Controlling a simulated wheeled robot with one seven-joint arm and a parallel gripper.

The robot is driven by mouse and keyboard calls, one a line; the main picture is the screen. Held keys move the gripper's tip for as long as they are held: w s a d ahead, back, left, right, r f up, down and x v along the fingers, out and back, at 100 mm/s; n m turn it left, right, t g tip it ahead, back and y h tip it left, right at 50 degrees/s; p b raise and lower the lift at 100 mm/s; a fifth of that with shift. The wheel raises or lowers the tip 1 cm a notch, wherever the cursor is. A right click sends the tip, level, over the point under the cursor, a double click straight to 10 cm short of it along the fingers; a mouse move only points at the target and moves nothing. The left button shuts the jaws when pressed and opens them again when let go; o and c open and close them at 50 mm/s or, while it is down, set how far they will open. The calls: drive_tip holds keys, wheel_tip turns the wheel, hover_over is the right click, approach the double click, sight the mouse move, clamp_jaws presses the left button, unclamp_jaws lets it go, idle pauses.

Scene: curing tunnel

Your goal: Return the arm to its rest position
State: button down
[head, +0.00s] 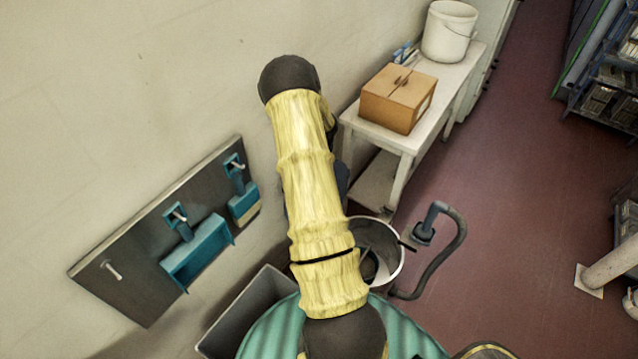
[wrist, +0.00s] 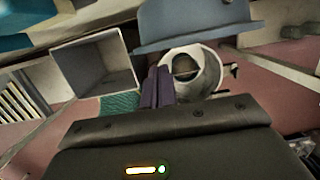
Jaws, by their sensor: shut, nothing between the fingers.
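My arm, in a pale yellow sleeve with dark joints, rises through the middle of the head view and bends near the wall. My gripper is hidden behind the arm in the head view. In the wrist view my gripper (wrist: 158,88) shows as two dark fingers close together, shut with nothing between them. The fingertips appear in front of a round metal bucket (wrist: 222,68) and beside a grey bin (wrist: 62,62); I cannot tell how far off these are.
A wall panel (head: 125,290) with blue holders (head: 200,250) is at left. A white table (head: 405,145) bears a cardboard box (head: 398,98) and a white bucket (head: 449,32). A curved dark hose (head: 455,250) stands by the metal bucket (head: 390,240). The red floor (head: 510,180) is open at right of centre.

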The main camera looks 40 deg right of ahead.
drive_tip(key=shift+w+r, duration=0.4)
drive_tip(key=shift+r, duration=0.1)
drive_tip(key=s+a+r+n, duration=0.2)
drive_tip(key=a+r+n, duration=0.45)
drive_tip(key=a, duration=0.25)
drive_tip(key=s+a+r+n, duration=0.1)
drive_tip(key=a+r+n, duration=0.5)
drive_tip(key=a+n, duration=0.25)
drive_tip(key=s+a+r+n, duration=0.3)
drive_tip(key=s+a+n, duration=0.4)
drive_tip(key=n, duration=0.2)
drive_tip(key=s+a+r+n, duration=0.4)
drive_tip(key=s+a+n, duration=0.2)
drive_tip(key=a+n, duration=0.2)
drive_tip(key=shift+s+n+h, duration=0.3)
drive_tip(key=shift+s+n, duration=0.05)
drive_tip(key=shift+n, duration=0.45)
